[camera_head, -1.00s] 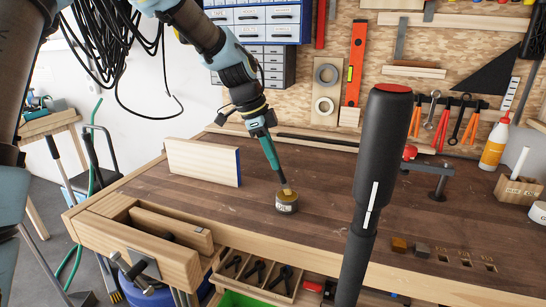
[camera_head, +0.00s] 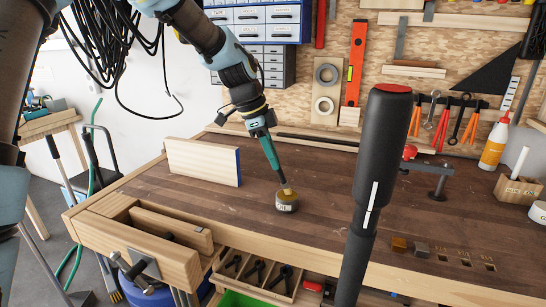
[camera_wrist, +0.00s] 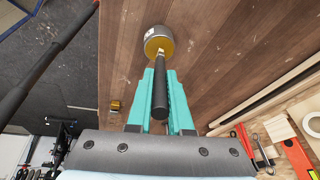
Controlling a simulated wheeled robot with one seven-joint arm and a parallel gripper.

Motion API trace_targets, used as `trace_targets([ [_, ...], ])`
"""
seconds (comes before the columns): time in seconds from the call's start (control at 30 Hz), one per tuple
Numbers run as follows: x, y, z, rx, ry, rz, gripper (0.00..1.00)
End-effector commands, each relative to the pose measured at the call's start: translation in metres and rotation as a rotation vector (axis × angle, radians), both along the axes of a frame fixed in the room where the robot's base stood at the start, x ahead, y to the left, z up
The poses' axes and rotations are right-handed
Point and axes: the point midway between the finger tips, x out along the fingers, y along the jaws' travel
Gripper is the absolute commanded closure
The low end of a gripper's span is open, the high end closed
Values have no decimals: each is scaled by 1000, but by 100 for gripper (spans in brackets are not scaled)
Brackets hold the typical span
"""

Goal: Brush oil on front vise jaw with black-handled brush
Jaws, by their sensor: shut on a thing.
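My gripper (camera_head: 271,150) has teal fingers and is shut on the black-handled brush (camera_head: 281,175), which tilts with its head down at the oil jar (camera_head: 287,206). In the wrist view the black handle (camera_wrist: 176,94) lies between the teal fingers of my gripper (camera_wrist: 160,76), and the brush head reaches into the round mouth of the jar (camera_wrist: 150,33). The bristles are hidden in the jar. The wooden front vise jaw (camera_head: 138,247) is at the bench's front left corner, left of my gripper and the jar, with a gap behind it.
A pale board (camera_head: 203,162) with a blue end stands on the bench (camera_head: 325,190) behind the vise. A large black-handled object (camera_head: 382,150) rises in front of the bench, right of the jar. A white glue bottle (camera_head: 494,145) stands at the far right.

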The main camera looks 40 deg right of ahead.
Motion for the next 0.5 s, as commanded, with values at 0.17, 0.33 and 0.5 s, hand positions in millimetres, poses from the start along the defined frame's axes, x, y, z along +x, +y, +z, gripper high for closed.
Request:
trace_targets([
  [0.17,0,1,9,3,1,-1,100],
  [0.33,0,1,23,3,1,-1,100],
  [0.5,0,1,36,2,1,-1,100],
])
